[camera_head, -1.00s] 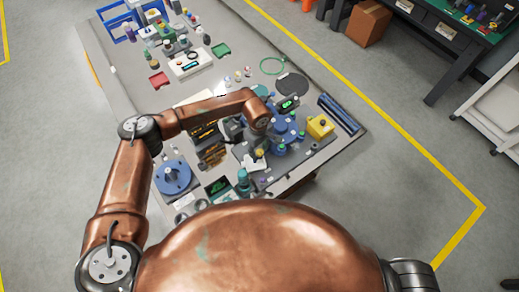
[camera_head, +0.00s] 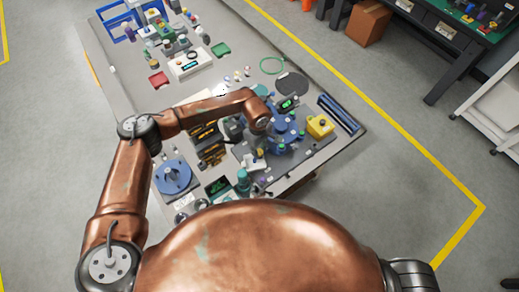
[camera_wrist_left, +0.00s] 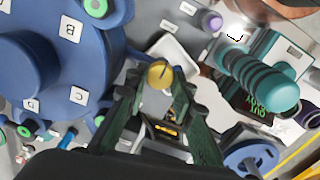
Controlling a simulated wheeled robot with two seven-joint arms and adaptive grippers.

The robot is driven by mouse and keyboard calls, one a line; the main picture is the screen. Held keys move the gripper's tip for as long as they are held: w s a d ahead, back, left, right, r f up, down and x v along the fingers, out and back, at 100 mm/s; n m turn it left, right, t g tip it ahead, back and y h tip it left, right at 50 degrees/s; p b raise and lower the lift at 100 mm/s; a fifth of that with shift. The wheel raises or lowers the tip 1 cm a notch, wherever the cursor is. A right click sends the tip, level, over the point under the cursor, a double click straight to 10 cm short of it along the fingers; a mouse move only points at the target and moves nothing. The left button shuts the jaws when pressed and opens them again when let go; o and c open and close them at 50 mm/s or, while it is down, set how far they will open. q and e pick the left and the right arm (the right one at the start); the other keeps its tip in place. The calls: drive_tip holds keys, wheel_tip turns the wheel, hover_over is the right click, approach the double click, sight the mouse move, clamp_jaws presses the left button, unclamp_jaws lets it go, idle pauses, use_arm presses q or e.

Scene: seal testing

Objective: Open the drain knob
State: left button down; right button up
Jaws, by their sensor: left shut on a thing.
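In the left wrist view, the drain knob appears to be the small round yellow knob (camera_wrist_left: 160,73) with a dark slot line across its top. It stands beside a white tray-like part and the large blue housing (camera_wrist_left: 60,70) marked with letters. My left gripper (camera_wrist_left: 158,82) has its green fingers on both sides of the knob, shut on it. In the head view, the left arm reaches over the bench to the blue fixture (camera_head: 283,125). The wrist largely hides the fingers there. My right gripper is out of view.
A teal ribbed cylinder (camera_wrist_left: 262,80) stands close on the right in the wrist view. A yellow box (camera_head: 320,126) and dark blue rails (camera_head: 338,113) sit right of the fixture. A blue flanged disc (camera_head: 174,177) lies at left. The bench (camera_head: 225,85) is cluttered.

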use_arm(q)
drive_tip(key=shift+n, duration=0.3)
drive_tip(key=n+b, duration=0.1)
drive_tip(key=n, duration=0.2)
drive_tip(key=shift+f+b, duration=0.15)
drive_tip(key=shift+b, duration=0.15)
drive_tip(key=n+b, duration=0.1)
drive_tip(key=n, duration=0.3)
drive_tip(key=shift+s+n, duration=0.1)
drive_tip(key=shift+n, duration=0.2)
drive_tip(key=n, duration=0.4)
drive_tip(key=shift+b, duration=0.3)
drive_tip(key=n, duration=0.5)
drive_tip(key=shift+s, duration=0.1)
drive_tip(key=shift+n, duration=0.4)
drive_tip(key=c, duration=1.7)
unclamp_jaws()
drive_tip(key=shift+o, duration=0.2)
